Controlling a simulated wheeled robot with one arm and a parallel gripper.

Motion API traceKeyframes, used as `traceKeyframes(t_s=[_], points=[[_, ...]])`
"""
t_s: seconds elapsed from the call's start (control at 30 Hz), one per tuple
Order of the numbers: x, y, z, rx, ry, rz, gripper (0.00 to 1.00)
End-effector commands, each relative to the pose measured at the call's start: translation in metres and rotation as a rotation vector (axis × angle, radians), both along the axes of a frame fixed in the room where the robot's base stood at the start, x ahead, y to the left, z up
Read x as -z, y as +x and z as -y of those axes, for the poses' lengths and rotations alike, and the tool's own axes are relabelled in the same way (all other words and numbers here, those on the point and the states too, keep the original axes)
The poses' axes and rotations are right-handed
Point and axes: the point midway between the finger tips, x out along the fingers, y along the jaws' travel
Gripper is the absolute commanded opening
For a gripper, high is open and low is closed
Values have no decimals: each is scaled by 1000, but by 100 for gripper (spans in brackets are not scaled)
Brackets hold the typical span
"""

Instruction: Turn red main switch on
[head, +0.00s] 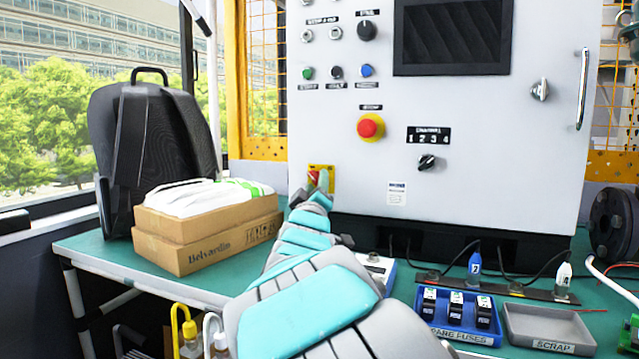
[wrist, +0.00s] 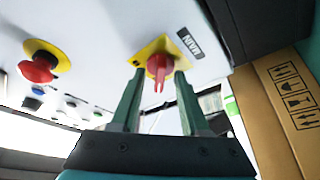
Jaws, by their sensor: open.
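The red main switch (wrist: 160,68) sits on a yellow plate beside a "MAIN" label (wrist: 191,43). In the head view the red switch (head: 313,176) shows low on the left of the white cabinet, partly covered by my arm. My gripper (wrist: 158,76) is open, with one green finger on each side of the red switch handle. A small gap shows between the handle and the fingers, and I cannot tell whether either finger touches it. In the head view my gripper (head: 322,184) is mostly hidden by my arm.
A red mushroom button (head: 370,126) on yellow is above right of the switch. A black selector (head: 426,162) is farther right. Cardboard boxes (head: 190,253) and a dark backpack (head: 150,150) stand left of my arm. A blue fuse tray (head: 460,333) and grey scrap tray (head: 550,325) are front right.

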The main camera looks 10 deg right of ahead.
Motion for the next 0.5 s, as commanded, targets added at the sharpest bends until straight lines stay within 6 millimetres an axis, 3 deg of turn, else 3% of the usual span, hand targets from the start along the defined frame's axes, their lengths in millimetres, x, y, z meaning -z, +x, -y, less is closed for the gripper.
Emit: traceKeyframes(t_s=[0.2,0.5], points=[[0,0,0,0,0,0,43],[0,0,0,0,0,0,9]])
